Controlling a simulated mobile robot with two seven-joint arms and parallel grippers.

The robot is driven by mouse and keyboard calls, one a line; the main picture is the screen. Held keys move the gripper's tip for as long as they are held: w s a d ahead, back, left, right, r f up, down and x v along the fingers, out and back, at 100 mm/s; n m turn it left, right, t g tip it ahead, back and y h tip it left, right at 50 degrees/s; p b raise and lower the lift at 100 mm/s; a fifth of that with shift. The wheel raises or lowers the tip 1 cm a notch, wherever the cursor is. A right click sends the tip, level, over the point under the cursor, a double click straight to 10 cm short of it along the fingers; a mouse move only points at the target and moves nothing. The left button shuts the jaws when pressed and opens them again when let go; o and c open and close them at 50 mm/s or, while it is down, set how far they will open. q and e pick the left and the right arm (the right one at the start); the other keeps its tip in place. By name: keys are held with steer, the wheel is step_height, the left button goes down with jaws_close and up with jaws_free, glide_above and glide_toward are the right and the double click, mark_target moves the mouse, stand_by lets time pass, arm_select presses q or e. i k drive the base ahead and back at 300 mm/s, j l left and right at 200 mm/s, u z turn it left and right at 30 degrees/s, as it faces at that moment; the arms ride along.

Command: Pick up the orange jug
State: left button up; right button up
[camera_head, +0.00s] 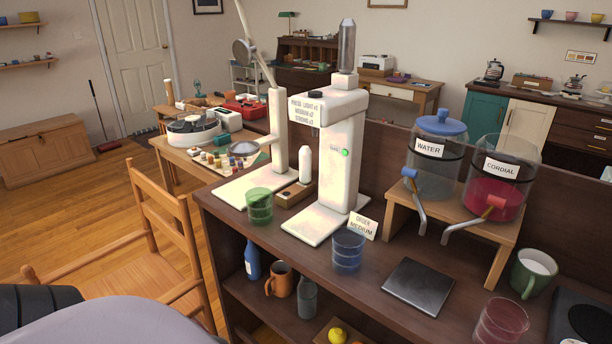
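The orange jug (283,283) stands upright on the lower shelf of the dark wooden counter, below the countertop. Its handle is on its left side. A blue bottle (253,262) stands just left of it and a grey bottle (307,300) just right of it, slightly nearer. Neither of my grippers is in view, so I cannot see where they are relative to the jug.
The dark countertop (310,262) above the jug holds a green glass (259,208), a blue glass (348,252), a white press (340,150) and two dispensers on a wooden stand (466,222). A wooden chair (165,235) stands left of the shelf. A yellow fruit (337,335) is low in front.

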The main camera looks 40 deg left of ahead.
mark_target(281, 278)
steer(key=u, duration=1.6)
steer(key=i+j, duration=0.15)
steer(key=j, duration=0.2)
steer(key=i+j+z, duration=0.15)
steer(key=i+j, duration=0.05)
steer(key=j, duration=0.1)
